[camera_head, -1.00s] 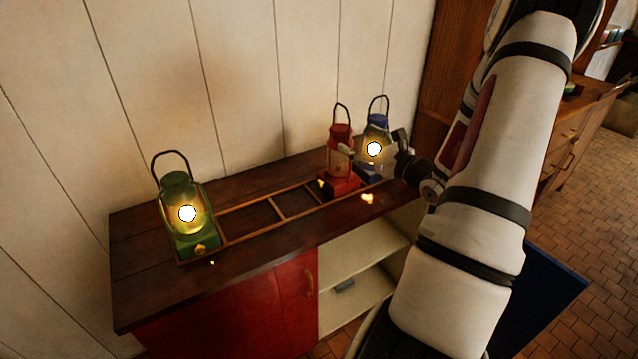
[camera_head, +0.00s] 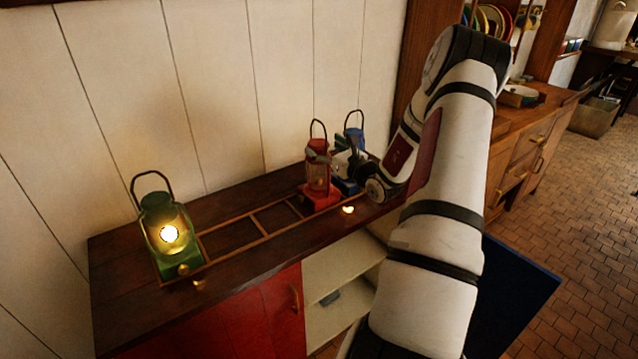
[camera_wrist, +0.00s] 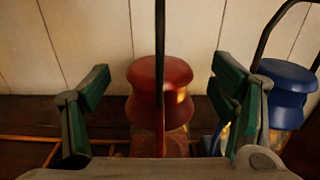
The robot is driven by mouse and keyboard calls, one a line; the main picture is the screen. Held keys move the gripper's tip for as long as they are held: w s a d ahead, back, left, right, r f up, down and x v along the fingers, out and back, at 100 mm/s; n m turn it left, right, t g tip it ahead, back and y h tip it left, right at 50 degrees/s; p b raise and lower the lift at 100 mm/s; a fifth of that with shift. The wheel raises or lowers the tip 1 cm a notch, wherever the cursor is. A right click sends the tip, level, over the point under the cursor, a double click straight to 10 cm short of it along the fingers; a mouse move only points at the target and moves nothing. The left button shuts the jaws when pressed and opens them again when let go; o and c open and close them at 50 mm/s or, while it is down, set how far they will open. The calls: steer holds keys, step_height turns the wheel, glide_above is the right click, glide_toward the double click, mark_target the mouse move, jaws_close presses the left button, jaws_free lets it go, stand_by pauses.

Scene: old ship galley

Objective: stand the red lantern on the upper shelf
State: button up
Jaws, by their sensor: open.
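The red lantern (camera_head: 317,178) stands upright on the dark wooden cabinet top, in the rack's right part, with its wire handle up. In the wrist view the red lantern (camera_wrist: 160,90) sits between the two green-padded fingers of my gripper (camera_wrist: 160,100), with a visible gap on each side. My gripper (camera_head: 335,165) is open around the lantern's upper part, partly hidden by my arm in the head view. The upper shelf (camera_head: 335,262) is likely the pale board inside the open right side of the cabinet, partly hidden by my arm.
A blue lantern (camera_head: 355,138) stands close to the right of the red one, beside my right finger in the wrist view (camera_wrist: 287,85). A lit green lantern (camera_head: 165,230) stands at the rack's left end. Empty rack cells (camera_head: 275,218) lie between. A dark blue panel (camera_head: 515,290) is at lower right.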

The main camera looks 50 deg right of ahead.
mark_target(313, 138)
steer(key=shift+x, duration=1.7)
steer(key=c, duration=1.7)
steer(key=shift+r, duration=0.15)
jaws_close()
